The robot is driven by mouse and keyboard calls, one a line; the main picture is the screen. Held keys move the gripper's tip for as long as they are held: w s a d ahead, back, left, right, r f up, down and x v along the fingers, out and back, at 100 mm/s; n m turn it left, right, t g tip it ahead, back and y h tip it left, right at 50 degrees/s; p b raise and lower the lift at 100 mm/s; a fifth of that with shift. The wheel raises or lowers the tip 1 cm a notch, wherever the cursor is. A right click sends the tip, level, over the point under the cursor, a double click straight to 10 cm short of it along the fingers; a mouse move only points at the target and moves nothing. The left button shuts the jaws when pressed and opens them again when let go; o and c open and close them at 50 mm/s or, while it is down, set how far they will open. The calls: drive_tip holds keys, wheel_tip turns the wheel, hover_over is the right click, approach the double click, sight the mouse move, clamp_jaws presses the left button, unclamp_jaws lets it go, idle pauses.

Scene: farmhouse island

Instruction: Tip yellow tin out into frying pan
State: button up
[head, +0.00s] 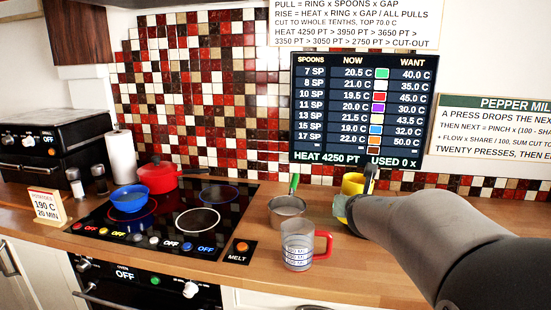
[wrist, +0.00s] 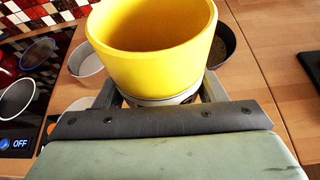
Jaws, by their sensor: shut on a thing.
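My gripper (head: 358,200) is shut on the yellow tin (head: 352,183), over the right part of the wooden counter, partly hidden by my arm. In the wrist view the yellow tin (wrist: 155,60) fills the middle, its wide mouth and bare inner wall showing; its bottom and any contents are hidden. I cannot tell whether it is tilted.
A blue bowl (head: 130,199) stands on the hob's front left. A metal pan (head: 287,208) with a green handle and a clear jug (head: 297,250) with a red handle stand between hob and tin. A dark round pan (wrist: 224,45) shows behind the tin.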

drive_tip(key=s+a+f+n+y, duration=0.2)
drive_tip(key=s+a+f, duration=0.2)
drive_tip(key=s, duration=0.5)
drive_tip(key=shift+s+a+f+p, duration=0.15)
drive_tip(key=shift+a+f+p, duration=0.2)
drive_tip(key=shift+f, duration=0.3)
